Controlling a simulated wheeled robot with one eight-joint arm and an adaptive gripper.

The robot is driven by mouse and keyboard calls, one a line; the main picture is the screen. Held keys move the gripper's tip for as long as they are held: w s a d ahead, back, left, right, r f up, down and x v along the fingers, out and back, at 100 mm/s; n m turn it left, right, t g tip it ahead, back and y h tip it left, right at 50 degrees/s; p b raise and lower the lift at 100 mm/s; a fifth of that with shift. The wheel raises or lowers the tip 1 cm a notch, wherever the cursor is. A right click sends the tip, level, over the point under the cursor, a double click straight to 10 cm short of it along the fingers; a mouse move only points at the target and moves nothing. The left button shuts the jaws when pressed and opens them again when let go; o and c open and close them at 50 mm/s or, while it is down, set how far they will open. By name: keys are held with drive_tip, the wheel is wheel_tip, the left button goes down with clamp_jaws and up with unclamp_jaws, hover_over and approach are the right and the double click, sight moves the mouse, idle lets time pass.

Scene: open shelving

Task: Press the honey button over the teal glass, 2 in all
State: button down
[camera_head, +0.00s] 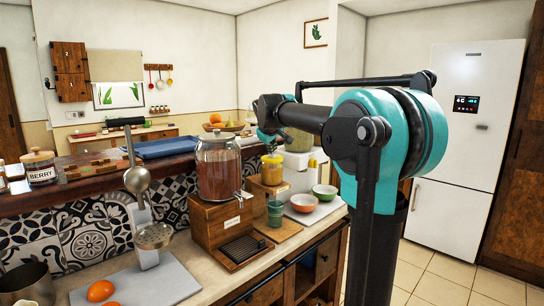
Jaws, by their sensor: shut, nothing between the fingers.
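A small honey dispenser (272,170) with a yellow top stands on a wooden stand right of a large glass jar. The teal glass (275,213) stands upright on the wooden base below it. My gripper (269,143) points down close above the dispenser's yellow top. It is small and dark here, shut with nothing in it. I cannot tell whether it touches the top, and the honey button itself is not clear. The inside of the glass is too small to read.
A large glass drink jar (219,168) on a wooden box stands close left. A white appliance (300,172) stands behind.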

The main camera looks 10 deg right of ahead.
drive_tip(key=shift+r, duration=0.8)
drive_tip(key=shift+r, duration=0.1)
drive_tip(key=shift+r, duration=2.4)
